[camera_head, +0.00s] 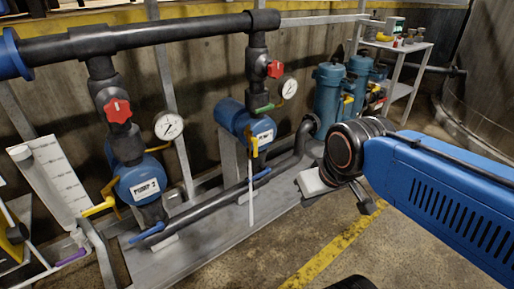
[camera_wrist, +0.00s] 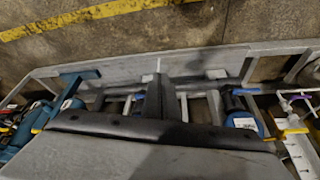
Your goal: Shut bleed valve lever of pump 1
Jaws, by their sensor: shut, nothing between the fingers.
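Pump 1 (camera_head: 260,130) is the blue pump in the middle of the head view; its white label is hard to read. A yellow lever (camera_head: 254,147) hangs roughly upright at its front, above a thin white pipe (camera_head: 251,200). I take this as the bleed valve lever. My gripper (camera_head: 328,182) is to the right of the pump, apart from the lever, partly hidden by its own wrist. In the wrist view my gripper's fingers (camera_wrist: 175,98) are together and empty, and the gripper body hides much of the pump area. The lever cannot be made out there.
Pump 2 (camera_head: 137,184) stands at left with a yellow lever (camera_head: 99,207) and a blue lever (camera_head: 147,231). Pump 1 also has a green lever (camera_head: 265,108) and a blue lever (camera_head: 262,174). Blue tanks (camera_head: 328,95) stand behind. Open floor (camera_head: 395,235) lies in front.

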